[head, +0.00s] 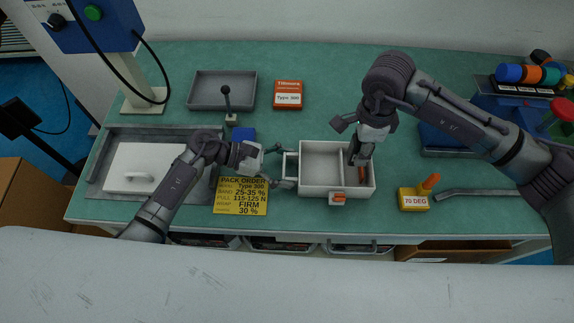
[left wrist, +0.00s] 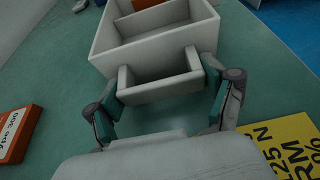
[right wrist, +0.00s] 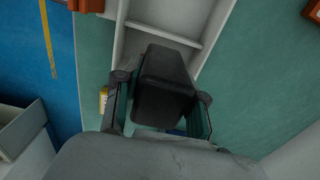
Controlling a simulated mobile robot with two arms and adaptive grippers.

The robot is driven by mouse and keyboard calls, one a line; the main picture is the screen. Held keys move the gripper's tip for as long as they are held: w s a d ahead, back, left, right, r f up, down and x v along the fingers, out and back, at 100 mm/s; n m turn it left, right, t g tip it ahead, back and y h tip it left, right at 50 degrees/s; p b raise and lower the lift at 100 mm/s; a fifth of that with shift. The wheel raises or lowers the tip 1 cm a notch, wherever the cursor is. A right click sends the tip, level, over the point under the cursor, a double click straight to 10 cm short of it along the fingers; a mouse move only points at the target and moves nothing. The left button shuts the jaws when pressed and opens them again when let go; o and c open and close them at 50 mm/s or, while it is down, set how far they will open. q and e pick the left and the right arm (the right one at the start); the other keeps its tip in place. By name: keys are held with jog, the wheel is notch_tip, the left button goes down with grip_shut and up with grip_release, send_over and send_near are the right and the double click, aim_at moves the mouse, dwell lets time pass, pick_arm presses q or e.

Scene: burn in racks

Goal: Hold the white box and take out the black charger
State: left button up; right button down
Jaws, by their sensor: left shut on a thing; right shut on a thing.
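The white box (head: 322,190) stands on the green bench, open at the top and divided by a partition. My left gripper (head: 283,166) is shut on the handle at its left end; in the left wrist view the fingers (left wrist: 163,100) lie on both sides of this white handle (left wrist: 160,85). My right gripper (head: 360,152) points down at the box's right compartment. In the right wrist view it is shut on the black charger (right wrist: 165,85). Whether the charger's lower end is still inside the compartment I cannot tell.
An orange box (head: 288,95) and a grey tray (head: 222,88) lie behind. A yellow "PACK ORDER" card (head: 240,195) lies at the front left. A yellow "70 DEG" block (head: 414,200) stands to the right. A white lidded tray (head: 140,168) is at the left.

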pick_arm(q)
jog(key=o, duration=1.4)
jog(key=v, duration=1.2)
jog(key=shift+a+f, duration=0.1)
pick_arm(e)
jog(key=shift+r, duration=0.1)
